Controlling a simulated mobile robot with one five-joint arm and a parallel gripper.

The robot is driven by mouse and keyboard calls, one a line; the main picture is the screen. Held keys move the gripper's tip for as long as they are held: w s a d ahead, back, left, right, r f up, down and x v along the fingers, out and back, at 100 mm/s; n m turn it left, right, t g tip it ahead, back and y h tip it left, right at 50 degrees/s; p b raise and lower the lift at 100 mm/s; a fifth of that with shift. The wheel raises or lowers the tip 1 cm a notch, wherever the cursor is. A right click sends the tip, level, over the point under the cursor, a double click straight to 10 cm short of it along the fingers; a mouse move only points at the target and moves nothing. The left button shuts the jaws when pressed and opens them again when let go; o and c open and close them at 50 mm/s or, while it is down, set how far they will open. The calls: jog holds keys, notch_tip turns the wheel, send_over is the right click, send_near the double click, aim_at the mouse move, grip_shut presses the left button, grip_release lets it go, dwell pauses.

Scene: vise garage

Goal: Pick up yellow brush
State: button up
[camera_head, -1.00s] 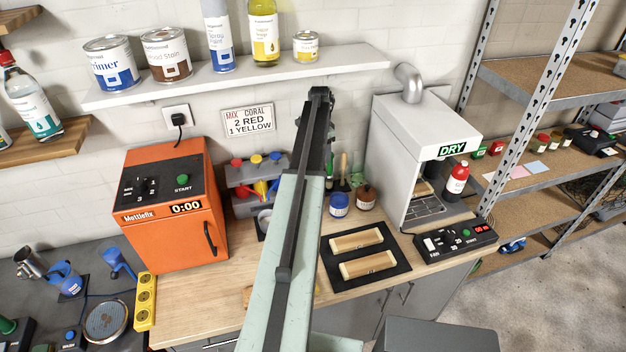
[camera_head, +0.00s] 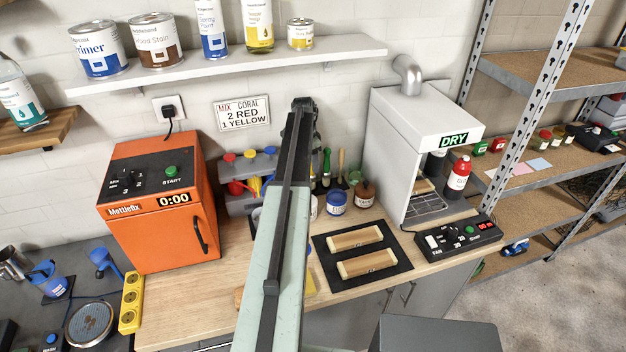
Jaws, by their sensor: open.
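Upright brush handles stand at the back of the bench, just right of my arm: a green one (camera_head: 326,163) and a tan-yellow one (camera_head: 341,160). I cannot tell for sure which is the yellow brush; the bristles are too small to make out. A small yellow patch (camera_head: 311,285) and an orange-brown piece (camera_head: 239,297) show on either side of my arm near the bench's front edge, mostly hidden by it. My arm reaches forward over the bench and bends down at its far end. My gripper is hidden behind the arm, so its fingertips do not show.
An orange mixer (camera_head: 150,215) stands left and a grey drying box (camera_head: 430,130) right. A blue-labelled jar (camera_head: 337,203) and a brown jar (camera_head: 365,193) stand behind. A can shelf (camera_head: 240,68) hangs above.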

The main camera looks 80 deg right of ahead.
notch_tip(320, 180, down, 3)
jog(key=shift+s+d+r+b, duration=0.1)
jog(key=shift+s+b, duration=0.05)
jog(key=shift+b, duration=0.65)
jog(key=shift+r, duration=0.15)
grip_shut()
jog(key=r+p, duration=0.3)
jog(key=p, duration=0.1)
jog(key=r+p, duration=0.4)
jog(key=shift+s+a+r, duration=0.1)
jog(key=shift+a+r, duration=0.1)
jog(key=shift+r, duration=0.1)
jog(key=s+a, duration=0.4)
jog(key=a, duration=0.5)
jog(key=s+a, duration=0.4)
jog(key=a, duration=0.4)
jog(key=shift+s+a+f+b, duration=0.15)
jog(key=shift+a+f+b, duration=0.15)
jog(key=shift+a, duration=0.1)
